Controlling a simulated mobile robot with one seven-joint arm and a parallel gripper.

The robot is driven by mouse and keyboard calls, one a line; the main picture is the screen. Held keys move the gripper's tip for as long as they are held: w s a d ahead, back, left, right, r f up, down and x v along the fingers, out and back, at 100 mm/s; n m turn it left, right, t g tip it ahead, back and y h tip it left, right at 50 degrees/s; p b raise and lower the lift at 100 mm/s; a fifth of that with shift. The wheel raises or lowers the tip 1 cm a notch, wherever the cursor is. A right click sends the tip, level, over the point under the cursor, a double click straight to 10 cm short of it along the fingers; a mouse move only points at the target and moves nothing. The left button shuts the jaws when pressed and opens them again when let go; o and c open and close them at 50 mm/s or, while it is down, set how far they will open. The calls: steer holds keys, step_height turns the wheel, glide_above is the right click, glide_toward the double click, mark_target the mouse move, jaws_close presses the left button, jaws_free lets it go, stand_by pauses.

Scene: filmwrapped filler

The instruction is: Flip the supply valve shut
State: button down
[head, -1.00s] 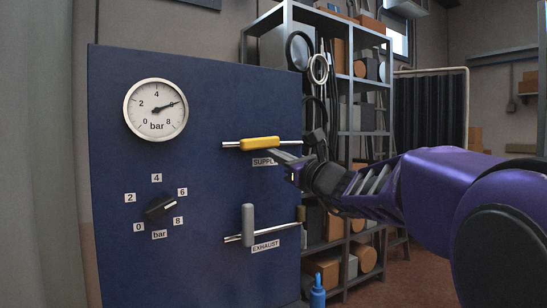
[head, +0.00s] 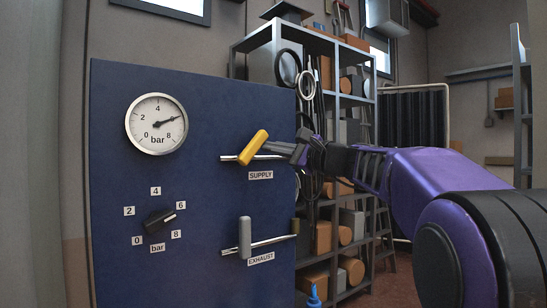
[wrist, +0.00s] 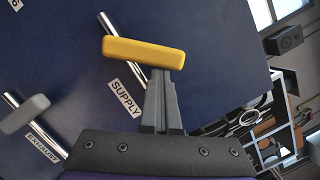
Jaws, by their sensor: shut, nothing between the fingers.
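The yellow supply valve handle (head: 253,147) sits on a horizontal metal pipe on the blue panel (head: 200,100). It is tilted, its upper end leaning right, partway between along the pipe and across it. Its label SUPPLY (head: 261,175) is below. My gripper (head: 296,152) is shut and empty, its fingertips close to the right side of the handle. In the wrist view the shut fingers (wrist: 160,88) reach up to the yellow handle (wrist: 143,52); they look to be at its edge, but I cannot tell if they touch.
The grey exhaust handle (head: 245,238) stands upright across its pipe below. A gauge (head: 157,124) reads a bit above 6 bar. A black knob (head: 159,220) is at the lower left of the panel. A loaded metal shelf (head: 345,100) stands behind my arm.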

mark_target(263, 133)
steer(key=n, duration=0.1)
steer(key=a+r+n+g, duration=0.1)
steer(key=n, duration=0.1)
steer(key=s+r+n, duration=0.1)
steer(key=n, duration=0.1)
steer(key=shift+a+r, duration=0.15)
steer(key=shift+r, duration=0.05)
steer(key=shift+s+a+r+n+g, duration=0.25)
steer(key=shift+a+n, duration=0.1)
steer(key=shift+n, duration=0.4)
steer(key=shift+s+a+r+n+g, duration=0.1)
steer(key=shift+a+r+n+g, duration=0.15)
steer(key=shift+n, duration=0.5)
steer(key=shift+a+h, duration=0.1)
steer(key=shift+h, duration=0.2)
